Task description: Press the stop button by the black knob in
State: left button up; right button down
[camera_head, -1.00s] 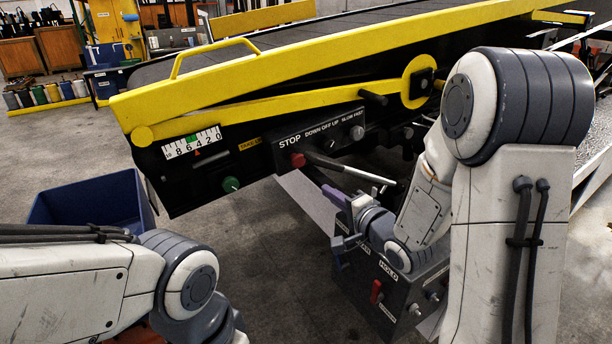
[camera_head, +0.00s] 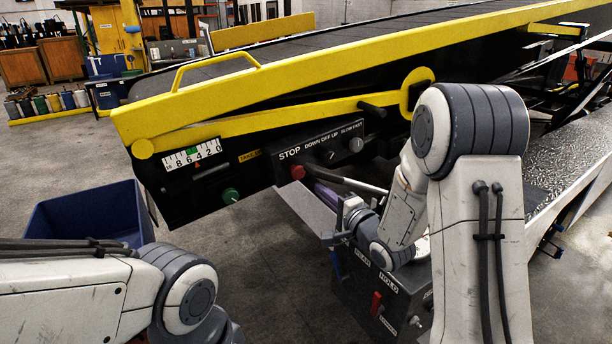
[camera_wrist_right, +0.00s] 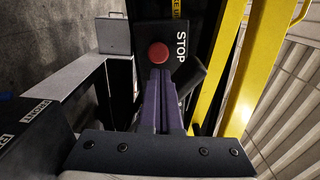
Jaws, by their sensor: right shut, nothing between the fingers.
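The red stop button (camera_head: 297,172) sits below the word STOP at the left end of a black control panel (camera_head: 318,150) on the belt loader's side. A small black knob (camera_head: 331,155) sits right of it, under DOWN OFF UP. In the right wrist view the round button (camera_wrist_right: 158,53) is straight ahead of the purple fingertips. My right gripper (camera_head: 321,188) is shut and empty, below and right of the button in the head view. In the wrist view its fingertips (camera_wrist_right: 158,72) end just below the button; I cannot tell whether they touch. My left gripper is out of view.
A dark lever with a pale end (camera_head: 365,186) sticks out close above my right gripper. A grey knob (camera_head: 356,144) and a green knob (camera_head: 230,196) are on the loader. A lower box with a red switch (camera_head: 376,303) stands beneath. A blue bin (camera_head: 75,213) is at left.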

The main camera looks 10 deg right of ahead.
aim_at(300, 171)
jog(key=p+x, duration=0.1)
jog(key=x, duration=0.7)
jog(key=shift+w+p, duration=0.15)
jog(key=shift+p, duration=0.25)
jog(key=shift+w+a, duration=0.3)
jog(key=shift+a, duration=0.05)
jog(key=shift+w+a, duration=0.2)
jog(key=shift+w, duration=0.2)
jog(key=shift+d+r, duration=0.15)
jog(key=shift+d, duration=0.3)
jog(key=shift+a, duration=0.1)
